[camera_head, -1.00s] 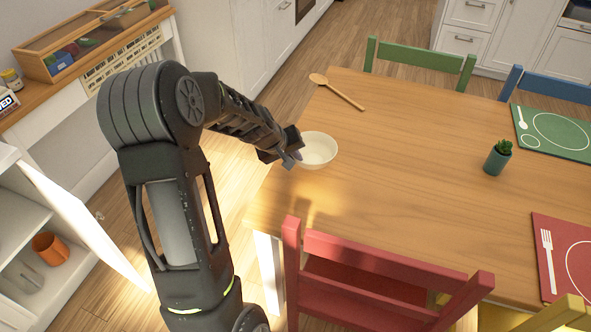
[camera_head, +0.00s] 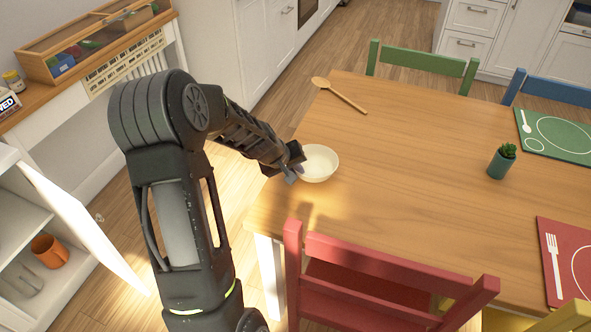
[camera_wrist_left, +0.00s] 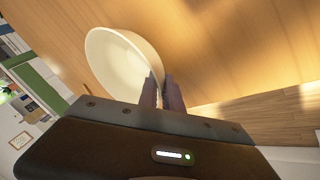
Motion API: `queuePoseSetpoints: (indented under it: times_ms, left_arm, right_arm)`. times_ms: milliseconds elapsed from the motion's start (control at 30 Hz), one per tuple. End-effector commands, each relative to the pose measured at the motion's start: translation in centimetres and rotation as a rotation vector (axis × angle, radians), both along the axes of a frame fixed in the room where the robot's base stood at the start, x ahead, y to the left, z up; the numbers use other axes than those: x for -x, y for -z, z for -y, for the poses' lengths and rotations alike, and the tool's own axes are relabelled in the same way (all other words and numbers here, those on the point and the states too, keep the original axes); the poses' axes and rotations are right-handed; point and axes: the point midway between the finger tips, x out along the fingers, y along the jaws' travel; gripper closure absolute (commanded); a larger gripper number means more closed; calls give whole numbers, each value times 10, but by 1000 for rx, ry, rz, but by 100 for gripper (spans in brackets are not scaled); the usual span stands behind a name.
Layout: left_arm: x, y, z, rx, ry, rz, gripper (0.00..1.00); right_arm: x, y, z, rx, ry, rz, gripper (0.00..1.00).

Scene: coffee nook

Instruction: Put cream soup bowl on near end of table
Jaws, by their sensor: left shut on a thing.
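The cream soup bowl (camera_head: 320,164) is upright at the left end of the wooden table (camera_head: 420,160) in the head view. My left gripper (camera_head: 297,174) is shut on the bowl's near-left rim. In the left wrist view the bowl (camera_wrist_left: 112,62) lies beyond the fingers (camera_wrist_left: 161,92), with its wall between them. The bowl is over the tabletop near the edge; I cannot tell whether its base touches the wood. My right gripper is not in view.
A wooden spoon (camera_head: 340,95) lies at the table's far left corner. A red chair (camera_head: 385,262) stands at the near side. A potted plant (camera_head: 502,160), a green placemat (camera_head: 556,134) and a red placemat (camera_head: 570,262) are further right. The table's middle is clear.

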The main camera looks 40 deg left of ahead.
Motion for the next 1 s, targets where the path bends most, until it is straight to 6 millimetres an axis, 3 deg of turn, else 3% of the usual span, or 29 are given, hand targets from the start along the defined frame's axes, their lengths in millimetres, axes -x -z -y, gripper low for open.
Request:
queuePoseSetpoints:
  times_ms: [300,633,767,1000]
  left_arm:
    - [0,1,0,0,0,0,69]
    - [1,-3,0,-1,0,1,69]
    - [8,-16,-1,-3,0,2,69]
    - [33,-56,1,-2,0,4,69]
  right_arm:
    - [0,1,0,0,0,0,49]
    - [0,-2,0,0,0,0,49]
    - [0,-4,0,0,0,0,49]
    - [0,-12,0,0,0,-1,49]
